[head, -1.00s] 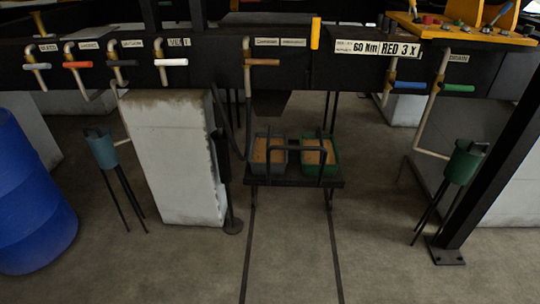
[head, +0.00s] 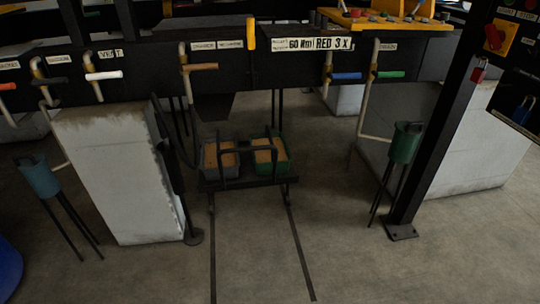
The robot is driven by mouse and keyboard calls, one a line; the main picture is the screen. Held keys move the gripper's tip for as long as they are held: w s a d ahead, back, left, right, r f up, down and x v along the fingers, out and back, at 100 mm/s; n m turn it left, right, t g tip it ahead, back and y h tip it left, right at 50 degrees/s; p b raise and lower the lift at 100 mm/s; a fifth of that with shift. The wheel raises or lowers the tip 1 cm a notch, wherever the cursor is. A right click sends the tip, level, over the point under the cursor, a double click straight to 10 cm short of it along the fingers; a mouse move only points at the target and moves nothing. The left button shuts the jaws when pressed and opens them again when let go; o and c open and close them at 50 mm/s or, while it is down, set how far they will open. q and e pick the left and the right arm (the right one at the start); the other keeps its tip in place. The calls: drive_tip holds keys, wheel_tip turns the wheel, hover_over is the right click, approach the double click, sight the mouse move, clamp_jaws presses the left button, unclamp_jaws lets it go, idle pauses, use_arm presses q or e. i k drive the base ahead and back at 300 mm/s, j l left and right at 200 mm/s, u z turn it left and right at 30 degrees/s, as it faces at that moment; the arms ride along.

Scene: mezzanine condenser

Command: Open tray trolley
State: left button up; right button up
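The tray trolley (head: 246,184) is a low dark platform under the black beam, at the back end of two dark floor rails. It carries a grey tray (head: 219,160) on the left and a green tray (head: 270,156) on the right, both with tan contents. A dark bar handle (head: 248,151) rises at its front. Neither of my grippers shows in the head view.
A pale concrete block (head: 122,170) stands left of the trolley, with a dark post beside it. A black column (head: 436,150) and a green funnel on legs (head: 404,144) stand right. Valve pipes hang from the black beam (head: 300,68). Floor around the rails (head: 255,250) is clear.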

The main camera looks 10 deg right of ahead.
sight(248, 178)
drive_tip(key=i+j, duration=0.15)
drive_tip(key=i, duration=0.4)
drive_tip(key=i+j, duration=0.15)
drive_tip(key=i, duration=0.4)
